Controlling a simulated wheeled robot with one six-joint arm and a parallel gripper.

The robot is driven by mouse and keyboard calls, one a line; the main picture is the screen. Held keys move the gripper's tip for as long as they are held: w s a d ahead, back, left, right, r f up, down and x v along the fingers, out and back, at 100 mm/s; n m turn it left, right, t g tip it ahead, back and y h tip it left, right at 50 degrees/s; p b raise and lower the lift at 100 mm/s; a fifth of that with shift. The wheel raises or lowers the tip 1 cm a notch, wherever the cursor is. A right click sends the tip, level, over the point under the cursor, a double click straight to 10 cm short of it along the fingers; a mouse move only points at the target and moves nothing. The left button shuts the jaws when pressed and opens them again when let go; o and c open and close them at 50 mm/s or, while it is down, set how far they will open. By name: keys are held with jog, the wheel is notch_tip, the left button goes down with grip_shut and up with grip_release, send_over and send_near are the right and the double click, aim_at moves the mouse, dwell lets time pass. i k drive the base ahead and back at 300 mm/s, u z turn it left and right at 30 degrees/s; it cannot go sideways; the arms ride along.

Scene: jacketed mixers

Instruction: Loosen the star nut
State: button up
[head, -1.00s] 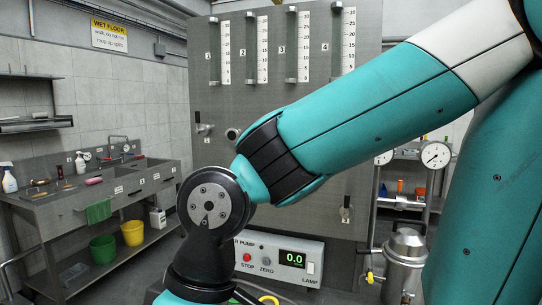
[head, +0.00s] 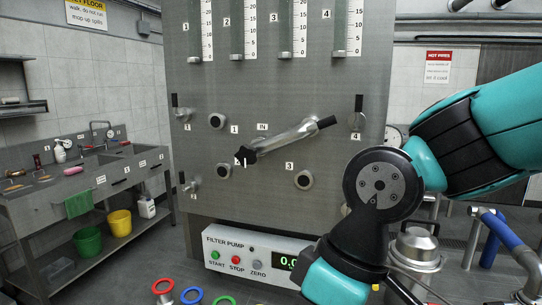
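A dark star-shaped nut (head: 246,155) sits at the lower left end of a slanted silver pipe arm (head: 285,138) on the grey panel (head: 210,100). A small white mark shows on the nut. The pipe arm runs up right to a black tip (head: 327,122). Whether the nut is tight or loose cannot be told. My arm is at the right, its wrist bent down past the bottom edge. My gripper is out of view, so its state and any hold are hidden.
Round ports (head: 217,121) dot the panel around the pipe arm. A filter pump box (head: 215,255) stands below. Red (head: 163,286), blue (head: 191,295) and green rings (head: 225,300) are at the bottom edge. A metal vessel (head: 416,247) and a blue-sleeved pipe (head: 500,230) are at right.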

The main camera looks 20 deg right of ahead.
aim_at(246, 155)
jog(key=k, duration=0.5)
jog(key=u, duration=1.05)
jog(key=i, duration=1.2)
jog(key=z, duration=0.25)
